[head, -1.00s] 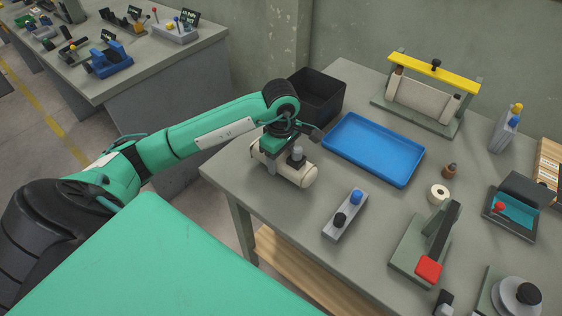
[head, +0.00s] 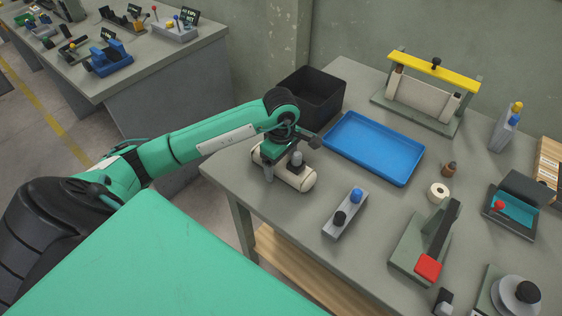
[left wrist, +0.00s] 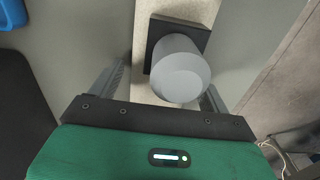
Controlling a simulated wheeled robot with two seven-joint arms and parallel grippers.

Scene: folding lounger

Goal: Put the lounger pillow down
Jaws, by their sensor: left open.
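The lounger pillow is a cream roll (head: 306,182) with a grey knob (head: 296,158) on a dark square base. It lies on its side on the grey table (head: 290,215), near the left corner. My left gripper (head: 283,168) is over the pillow, open, with a finger showing on the near left side. In the left wrist view, the knob (left wrist: 180,72) stands on its dark base between my spread fingers, and the cream body (left wrist: 148,92) runs beneath. The pillow's left part is partly hidden by the gripper. My right gripper is not in view.
A black bin (head: 312,92) and a blue tray (head: 374,148) are behind the pillow. A grey block with blue and black knobs (head: 345,213) is at its right. A frame with a yellow bar (head: 433,65) stands at the back. The table's left edge is close.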

